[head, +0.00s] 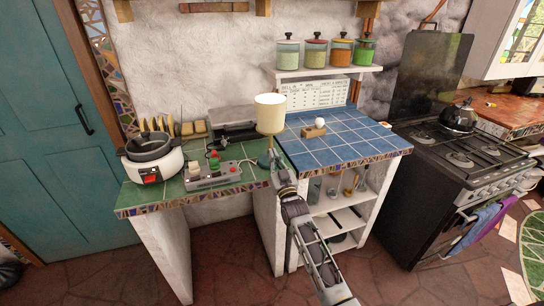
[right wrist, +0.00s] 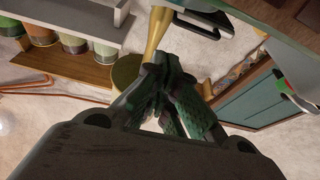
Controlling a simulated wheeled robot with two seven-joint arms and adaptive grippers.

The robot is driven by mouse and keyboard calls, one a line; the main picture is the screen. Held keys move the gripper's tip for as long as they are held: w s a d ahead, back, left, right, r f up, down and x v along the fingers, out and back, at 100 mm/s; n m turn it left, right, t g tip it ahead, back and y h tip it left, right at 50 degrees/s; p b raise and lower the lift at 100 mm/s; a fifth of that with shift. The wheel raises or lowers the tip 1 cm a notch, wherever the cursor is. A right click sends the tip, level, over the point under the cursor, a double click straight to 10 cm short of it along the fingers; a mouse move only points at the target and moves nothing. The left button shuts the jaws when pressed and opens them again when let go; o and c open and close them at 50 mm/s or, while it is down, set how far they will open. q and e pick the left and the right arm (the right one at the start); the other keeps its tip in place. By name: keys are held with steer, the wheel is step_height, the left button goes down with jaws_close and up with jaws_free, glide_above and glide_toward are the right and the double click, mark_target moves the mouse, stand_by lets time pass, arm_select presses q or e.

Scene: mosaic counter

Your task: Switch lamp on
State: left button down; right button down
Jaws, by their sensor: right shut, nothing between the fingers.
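The lamp (head: 270,113) has a cream drum shade on a thin stem and stands near the right end of the green tiled counter. The shade looks unlit. My right gripper (head: 276,161) is just in front of the lamp's lower part and hides some of it. In the right wrist view the gripper (right wrist: 170,82) is shut and empty, with its fingertips close to the brass-coloured lamp stem (right wrist: 158,32). I cannot tell whether they touch. No switch on the lamp can be made out. My left gripper is not in view.
A grey box (head: 212,178) with coloured parts lies left of the lamp, beside a white cooker (head: 155,170). The blue tiled counter (head: 345,140) on the right holds a small wooden block with a white ball. Jars stand on a shelf (head: 325,72) above it.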

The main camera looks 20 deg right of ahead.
steer(key=v, duration=0.8)
steer(key=shift+s, duration=0.15)
steer(key=shift+d, duration=0.1)
stand_by(0.6)
